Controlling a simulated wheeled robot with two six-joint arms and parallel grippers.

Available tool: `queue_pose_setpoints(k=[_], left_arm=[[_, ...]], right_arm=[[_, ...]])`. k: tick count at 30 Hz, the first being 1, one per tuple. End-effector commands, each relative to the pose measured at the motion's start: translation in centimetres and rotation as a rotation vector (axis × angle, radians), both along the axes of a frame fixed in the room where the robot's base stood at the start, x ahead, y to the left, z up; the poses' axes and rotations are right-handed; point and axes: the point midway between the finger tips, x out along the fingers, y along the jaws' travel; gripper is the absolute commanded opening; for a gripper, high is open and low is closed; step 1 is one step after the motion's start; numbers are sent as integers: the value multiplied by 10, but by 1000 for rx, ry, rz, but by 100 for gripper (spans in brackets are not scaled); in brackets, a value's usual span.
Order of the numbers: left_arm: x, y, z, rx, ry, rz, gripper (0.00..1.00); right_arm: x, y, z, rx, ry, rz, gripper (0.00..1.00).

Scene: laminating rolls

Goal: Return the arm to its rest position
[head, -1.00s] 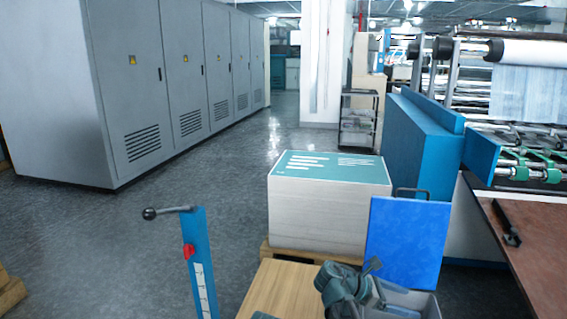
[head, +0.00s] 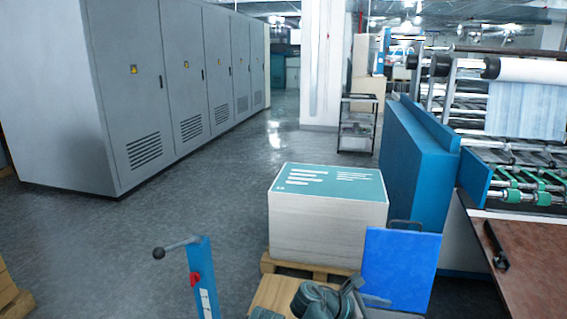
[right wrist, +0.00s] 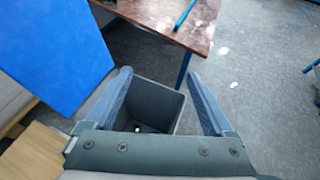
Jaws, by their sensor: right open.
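My right arm (head: 318,299) shows at the bottom edge of the head view, dark grey-green and partly cut off, in front of the wooden surface. In the right wrist view my right gripper (right wrist: 160,74) is open, with its two blue-grey fingers wide apart and nothing held between them. A grey open box (right wrist: 152,98) appears beyond and between the fingers. My left gripper is in neither view.
A white stack with a teal printed top (head: 330,185) sits on a pallet (head: 300,268). A blue panel (head: 400,270) stands beside it. A brown table (head: 520,255) and the rolls machine (head: 530,110) are at right. Grey cabinets (head: 140,100) line the left; floor between is open.

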Motion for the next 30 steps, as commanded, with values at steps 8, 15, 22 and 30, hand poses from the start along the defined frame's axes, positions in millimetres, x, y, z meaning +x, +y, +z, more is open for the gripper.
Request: queue_pose_setpoints(k=[8, 15, 22, 30], left_arm=[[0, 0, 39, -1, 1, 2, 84], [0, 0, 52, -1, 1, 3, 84], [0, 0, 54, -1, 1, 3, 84], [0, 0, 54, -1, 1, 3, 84]], right_arm=[[-17, 13, 39, 0, 0, 35, 88], [-24, 18, 52, 0, 0, 51, 88], [-25, 20, 54, 0, 0, 55, 88], [-25, 20, 54, 1, -1, 54, 88]])
